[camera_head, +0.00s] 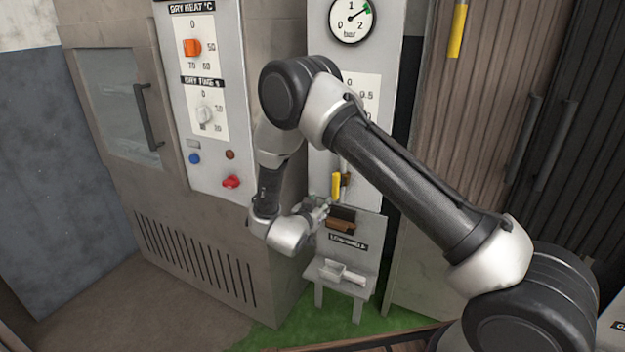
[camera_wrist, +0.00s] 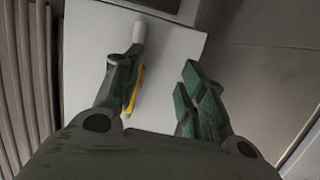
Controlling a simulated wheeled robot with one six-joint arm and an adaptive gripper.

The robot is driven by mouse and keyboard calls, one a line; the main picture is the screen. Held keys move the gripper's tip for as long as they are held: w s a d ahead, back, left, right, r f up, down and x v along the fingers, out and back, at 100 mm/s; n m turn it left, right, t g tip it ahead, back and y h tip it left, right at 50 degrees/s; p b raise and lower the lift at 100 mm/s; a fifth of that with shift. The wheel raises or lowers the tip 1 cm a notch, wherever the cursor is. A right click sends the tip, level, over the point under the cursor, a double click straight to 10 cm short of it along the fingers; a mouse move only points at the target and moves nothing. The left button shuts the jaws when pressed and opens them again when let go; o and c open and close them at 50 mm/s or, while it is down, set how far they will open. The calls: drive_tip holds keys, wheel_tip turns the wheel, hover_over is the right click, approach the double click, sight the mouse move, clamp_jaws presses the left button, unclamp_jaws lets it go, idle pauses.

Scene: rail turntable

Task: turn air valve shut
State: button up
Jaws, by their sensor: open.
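A yellow lever (camera_head: 336,186), which looks like the air valve's handle, stands about upright on the light panel below the round gauge. My gripper (camera_head: 321,205) is close beside its lower end, in front of the panel. In the wrist view, my gripper (camera_wrist: 156,75) is open, with green-padded fingers spread apart. The yellow lever (camera_wrist: 138,80) shows along the inner side of the left finger, partly hidden by it. I cannot tell whether they touch. A pale cylinder (camera_wrist: 139,33) lies beyond the lever's end. The gap toward the right finger is empty.
A gauge (camera_head: 352,18) reads a little above 1. The dryer cabinet with an orange knob (camera_head: 191,47) and a red button (camera_head: 231,182) stands left. A brown block (camera_head: 341,225) and a small white stand (camera_head: 340,274) are below. Another yellow handle (camera_head: 457,30) hangs upper right.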

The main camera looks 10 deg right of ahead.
sight(334, 181)
wheel_tip(334, 181, up, 6)
drive_tip(key=d+m+t+h, duration=0.1)
drive_tip(key=d+h, duration=0.1)
drive_tip(key=h, duration=0.1)
drive_tip(key=x, duration=0.7)
drive_tip(key=shift+s+d, duration=0.25)
drive_tip(key=shift+d, duration=0.15)
drive_tip(key=c, duration=0.8)
